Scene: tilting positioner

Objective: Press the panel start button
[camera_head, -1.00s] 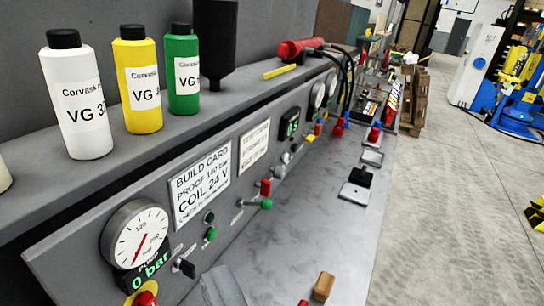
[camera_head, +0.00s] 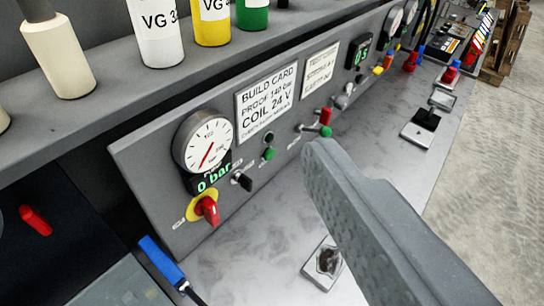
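The grey control panel (camera_head: 227,128) runs diagonally from lower left to upper right. A green button (camera_head: 269,153) sits on it below the build card, with a small dark round part just above it. A second green knob (camera_head: 326,131) sits further right beside a red-tipped lever. I cannot read the small labels, so which one is start is unclear. My gripper (camera_head: 322,160) shows as a grey ridged finger from the lower right, its tip close to the second green knob in the picture, contact unclear. Its other finger is not seen, so opening cannot be judged.
A pressure gauge (camera_head: 202,143) stands above a "0 bar" display (camera_head: 213,179) and a red rotary switch on yellow (camera_head: 207,210). A black switch (camera_head: 242,181) is beside them. Bottles (camera_head: 155,37) line the shelf above. A square metal piece (camera_head: 324,264) lies on the bench.

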